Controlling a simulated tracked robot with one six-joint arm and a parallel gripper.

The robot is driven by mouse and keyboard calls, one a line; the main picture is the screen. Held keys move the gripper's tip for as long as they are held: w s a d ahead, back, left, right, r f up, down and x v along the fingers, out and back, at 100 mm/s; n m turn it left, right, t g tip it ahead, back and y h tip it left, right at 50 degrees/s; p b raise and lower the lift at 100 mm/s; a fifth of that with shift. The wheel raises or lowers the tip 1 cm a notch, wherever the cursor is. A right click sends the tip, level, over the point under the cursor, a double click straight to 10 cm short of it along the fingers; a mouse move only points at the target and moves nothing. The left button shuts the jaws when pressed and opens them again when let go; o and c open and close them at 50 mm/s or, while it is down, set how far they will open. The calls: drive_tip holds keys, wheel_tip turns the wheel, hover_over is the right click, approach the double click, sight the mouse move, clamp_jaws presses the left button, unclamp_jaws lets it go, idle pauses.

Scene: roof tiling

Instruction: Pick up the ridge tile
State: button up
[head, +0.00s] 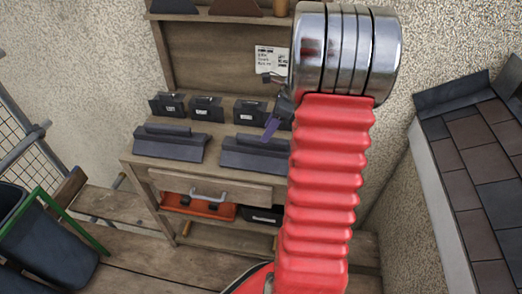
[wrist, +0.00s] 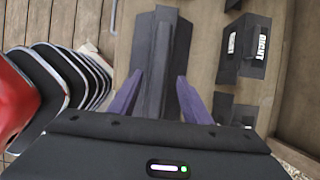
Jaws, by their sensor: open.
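Two dark grey ridge tiles with raised tops lie on the wooden bench. One ridge tile (head: 168,145) is on the left, and the other ridge tile (head: 252,154) is on the right, partly hidden by my red arm. My gripper (head: 272,127) is above the right one, with one purple finger clearly visible. In the wrist view my gripper (wrist: 160,78) is open, its two purple fingers on either side of a long dark ridge tile (wrist: 155,45). I cannot tell whether the fingers touch it.
Several small black labelled holders (head: 206,108) stand behind the tiles; one labelled RIGHT (wrist: 248,45) shows in the wrist view. The bench drawer (head: 215,187) is below. A tiled roof (head: 480,165) stands right, a dark bin (head: 50,240) left.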

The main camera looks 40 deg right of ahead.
sight(262, 148)
drive_tip(key=shift+f, duration=0.1)
drive_tip(key=shift+x, duration=2.6)
drive_tip(key=shift+a, duration=0.15)
drive_tip(key=c, duration=1.1)
clamp_jaws()
drive_tip(key=shift+s, duration=0.1)
